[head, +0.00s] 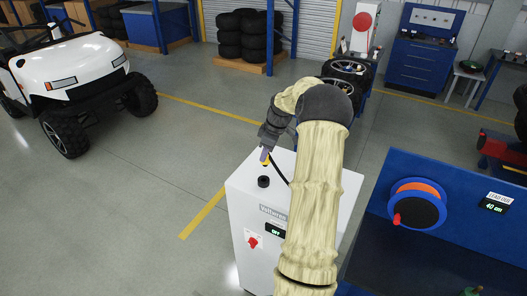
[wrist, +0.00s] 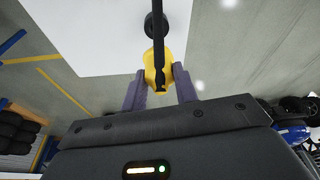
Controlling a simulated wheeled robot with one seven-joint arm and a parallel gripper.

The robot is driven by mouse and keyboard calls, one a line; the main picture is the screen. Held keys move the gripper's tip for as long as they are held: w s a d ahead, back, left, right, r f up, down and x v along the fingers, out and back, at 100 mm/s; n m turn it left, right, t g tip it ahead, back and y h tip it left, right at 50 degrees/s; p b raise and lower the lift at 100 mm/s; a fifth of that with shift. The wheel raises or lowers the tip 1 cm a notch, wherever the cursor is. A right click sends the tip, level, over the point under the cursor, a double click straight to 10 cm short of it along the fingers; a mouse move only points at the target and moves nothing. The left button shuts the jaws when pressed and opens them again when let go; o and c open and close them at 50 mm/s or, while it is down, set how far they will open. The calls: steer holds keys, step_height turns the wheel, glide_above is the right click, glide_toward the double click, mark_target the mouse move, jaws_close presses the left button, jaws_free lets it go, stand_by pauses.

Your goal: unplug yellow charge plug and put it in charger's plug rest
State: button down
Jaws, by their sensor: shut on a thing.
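My gripper (head: 264,155) is over the top of the white charger (head: 251,221). It is shut on the yellow plug (head: 266,162), which shows only as a small patch in the head view. In the wrist view the yellow plug (wrist: 150,72) sits between the two purple-grey fingers, with its black cable (wrist: 157,45) running across it. A round black plug rest (head: 263,182) stands on the charger top, just in front of and below the plug. A round black piece, likely that rest (wrist: 149,26), shows beyond the plug. I cannot tell whether they touch.
The charger front has a display (head: 275,231) reading OFF and a red knob (head: 252,242). A white cart (head: 68,77) stands at the back left. A blue bench with an orange reel (head: 418,204) is at right. Floor left of the charger is clear.

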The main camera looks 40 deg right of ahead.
mark_target(264, 166)
steer(key=shift+f+n, duration=0.1)
steer(key=shift+n, duration=0.2)
steer(key=b+x, duration=0.2)
steer(key=x, duration=0.1)
steer(key=shift+s, duration=0.1)
steer(key=shift+f+b, duration=0.75)
steer(key=shift+f, duration=0.6)
steer(key=shift+f+b, duration=0.85)
steer(key=shift+f, duration=0.8)
steer(key=c, duration=1)
jaws_free()
steer(key=shift+r, duration=0.1)
steer(key=b+v, duration=0.4)
steer(key=v, duration=1.3)
steer(key=shift+d, duration=0.2)
steer(key=shift+r, duration=0.1)
